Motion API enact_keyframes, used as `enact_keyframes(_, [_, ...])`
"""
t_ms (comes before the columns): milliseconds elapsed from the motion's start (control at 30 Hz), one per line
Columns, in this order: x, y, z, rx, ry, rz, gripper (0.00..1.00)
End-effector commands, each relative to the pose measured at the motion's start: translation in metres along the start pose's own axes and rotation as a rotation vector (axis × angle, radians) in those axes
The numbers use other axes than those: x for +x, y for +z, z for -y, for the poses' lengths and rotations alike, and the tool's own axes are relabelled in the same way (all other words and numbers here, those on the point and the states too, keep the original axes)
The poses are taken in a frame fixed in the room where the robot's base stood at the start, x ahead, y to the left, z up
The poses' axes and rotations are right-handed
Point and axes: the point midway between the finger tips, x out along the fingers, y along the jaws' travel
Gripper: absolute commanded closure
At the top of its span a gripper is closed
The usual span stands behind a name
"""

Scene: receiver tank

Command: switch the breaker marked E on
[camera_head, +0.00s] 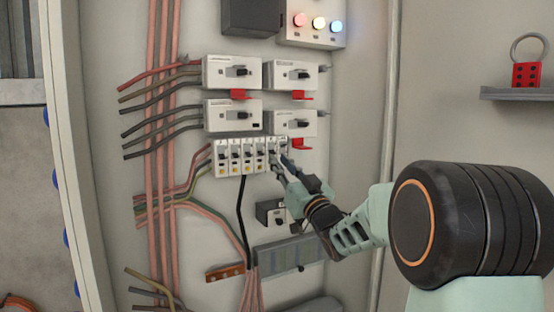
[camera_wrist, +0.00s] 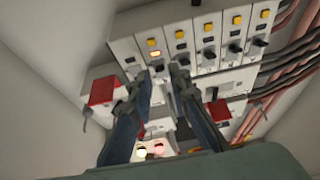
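A row of small white breakers (camera_head: 240,157) sits on the panel below two rows of larger switches. They have dark toggles and yellow squares. Their letters are too small to read, so I cannot tell which one is E. My gripper (camera_head: 284,163) is at the right end of this row and hides part of it. In the wrist view the breaker row (camera_wrist: 206,45) runs along the top. My gripper (camera_wrist: 162,75) has its fingertips apart, just below a breaker with a lit orange window (camera_wrist: 154,53). I cannot tell whether they touch its toggle.
Larger switches (camera_head: 232,72) with red tabs (camera_head: 239,94) sit above the row. Cables (camera_head: 160,100) run down the left. A grey box (camera_head: 290,253) is below. A red padlock (camera_head: 526,75) stands on a shelf (camera_head: 515,94) at right. Indicator lamps (camera_head: 319,23) are at the top.

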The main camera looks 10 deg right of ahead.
Motion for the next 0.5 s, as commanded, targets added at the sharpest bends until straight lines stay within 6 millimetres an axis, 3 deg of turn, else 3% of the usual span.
enact_keyframes(200, [0.021, 0.0, 0.0, 0.001, 0.0, 0.0, 0.83])
enact_keyframes(500, [0.025, 0.0, 0.0, 0.0, 0.001, 0.0, 0.83])
